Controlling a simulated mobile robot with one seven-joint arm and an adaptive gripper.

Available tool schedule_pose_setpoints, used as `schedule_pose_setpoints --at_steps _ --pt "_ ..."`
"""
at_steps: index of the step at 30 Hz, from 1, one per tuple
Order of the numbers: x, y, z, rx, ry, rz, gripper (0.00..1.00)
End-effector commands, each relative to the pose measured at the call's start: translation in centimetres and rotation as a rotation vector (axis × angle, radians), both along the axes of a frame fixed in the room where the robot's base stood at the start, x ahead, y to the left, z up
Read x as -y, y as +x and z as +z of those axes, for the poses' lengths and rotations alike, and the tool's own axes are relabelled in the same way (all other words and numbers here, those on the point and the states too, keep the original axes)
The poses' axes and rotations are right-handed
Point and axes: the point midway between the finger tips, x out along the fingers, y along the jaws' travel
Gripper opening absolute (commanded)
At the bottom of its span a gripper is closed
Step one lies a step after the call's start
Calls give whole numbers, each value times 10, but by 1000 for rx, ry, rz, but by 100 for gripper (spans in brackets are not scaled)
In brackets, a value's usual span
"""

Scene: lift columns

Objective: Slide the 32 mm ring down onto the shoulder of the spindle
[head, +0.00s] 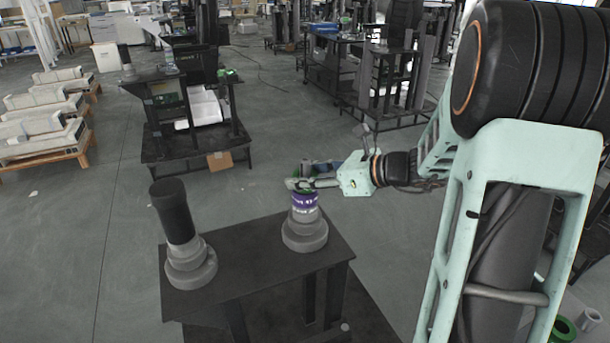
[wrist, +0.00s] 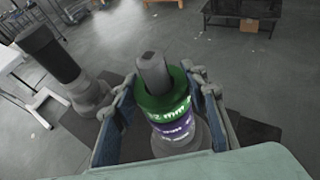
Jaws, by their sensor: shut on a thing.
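The 32 mm ring is green with white lettering (wrist: 163,103) and sits between the two blue-lined fingers of my gripper (wrist: 164,84) in the wrist view. The grey tip of the spindle (wrist: 152,70) stands up through the ring, so the ring is around it. A purple ring (wrist: 176,129) lies on the spindle just below the green one; I cannot tell whether they touch. In the head view my gripper (head: 300,184) reaches in from the right at the spindle's top, above the purple ring (head: 304,202). It mostly hides the green ring there. The spindle's stepped grey base (head: 304,238) stands on the table.
The dark table (head: 240,261) also carries a second post with a black upper part (head: 172,210) and grey stepped base, left of the spindle. Green (head: 563,328) and pale (head: 590,318) round parts show at lower right. Other benches stand farther back, with open floor between.

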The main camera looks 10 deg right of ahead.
Motion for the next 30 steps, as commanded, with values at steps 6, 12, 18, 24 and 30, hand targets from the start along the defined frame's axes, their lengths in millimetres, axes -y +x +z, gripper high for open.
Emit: schedule_pose_setpoints --at_steps 6,12,18,24,30 --pt "0 0 1 1 0 0 58" --pt "0 0 0 0 0 0 61" --pt "5 -3 3 1 -1 -2 61" --pt "29 -24 16 3 -3 -4 61" --pt "58 -51 33 3 -1 -4 61"
